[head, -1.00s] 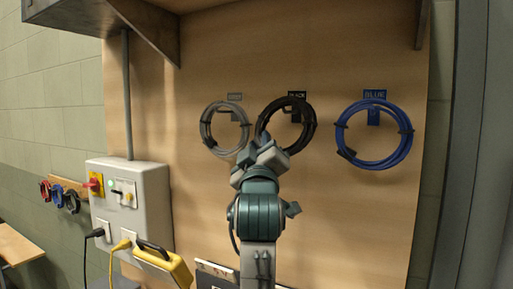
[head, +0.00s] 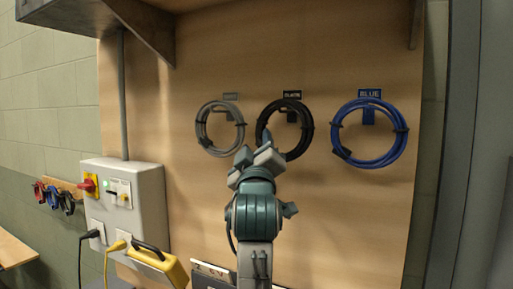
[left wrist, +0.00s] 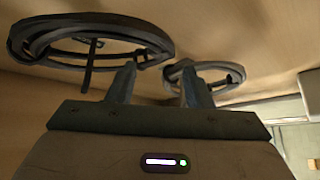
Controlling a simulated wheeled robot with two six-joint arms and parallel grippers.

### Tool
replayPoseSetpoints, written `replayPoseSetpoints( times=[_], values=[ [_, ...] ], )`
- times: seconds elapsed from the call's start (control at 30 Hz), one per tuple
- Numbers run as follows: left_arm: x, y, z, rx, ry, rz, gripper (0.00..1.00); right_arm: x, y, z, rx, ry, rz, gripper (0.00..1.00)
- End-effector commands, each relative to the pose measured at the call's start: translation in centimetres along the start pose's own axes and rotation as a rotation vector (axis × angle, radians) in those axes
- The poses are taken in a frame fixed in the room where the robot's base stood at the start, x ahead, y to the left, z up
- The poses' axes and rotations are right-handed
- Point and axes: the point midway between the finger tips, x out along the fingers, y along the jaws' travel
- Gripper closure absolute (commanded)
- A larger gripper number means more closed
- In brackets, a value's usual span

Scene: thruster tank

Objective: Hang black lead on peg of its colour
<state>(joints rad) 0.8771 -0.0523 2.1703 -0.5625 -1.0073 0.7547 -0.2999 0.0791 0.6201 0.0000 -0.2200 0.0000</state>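The black lead (head: 309,118) is a coiled ring hanging on the board at the black peg (head: 292,116), below the BLACK label (head: 292,94). My left gripper (head: 258,149) is open, just in front of the lead's lower left edge. In the left wrist view, the black lead (left wrist: 88,60) shows at upper left, beyond the fingers. The gap between the fingers (left wrist: 158,82) looks empty; whether a finger touches the lead I cannot tell. My right gripper is not in view.
A grey lead (head: 199,126) hangs to the left and a blue lead (head: 403,145) to the right, each under its label. A switch box (head: 150,210) with cables and a yellow device (head: 170,268) are at lower left. A shelf (head: 290,5) overhangs the top.

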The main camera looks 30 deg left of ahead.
Motion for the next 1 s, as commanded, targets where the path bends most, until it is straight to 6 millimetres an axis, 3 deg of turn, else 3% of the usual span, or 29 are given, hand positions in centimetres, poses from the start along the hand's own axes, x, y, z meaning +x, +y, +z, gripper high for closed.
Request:
replayPoseSetpoints(
  times=[0.37,0.8,1.0],
  values=[
    [-0.4,-0.1,0.1,0.000,-0.001,0.000,0.49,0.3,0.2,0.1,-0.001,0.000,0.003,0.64],
    [-7.8,-0.2,0.3,-0.007,-0.001,0.002,0.49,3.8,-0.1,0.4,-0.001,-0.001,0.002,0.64],
    [-9.9,-0.1,0.2,-0.003,-0.002,0.001,0.49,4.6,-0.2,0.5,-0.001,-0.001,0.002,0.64]
  ],
)
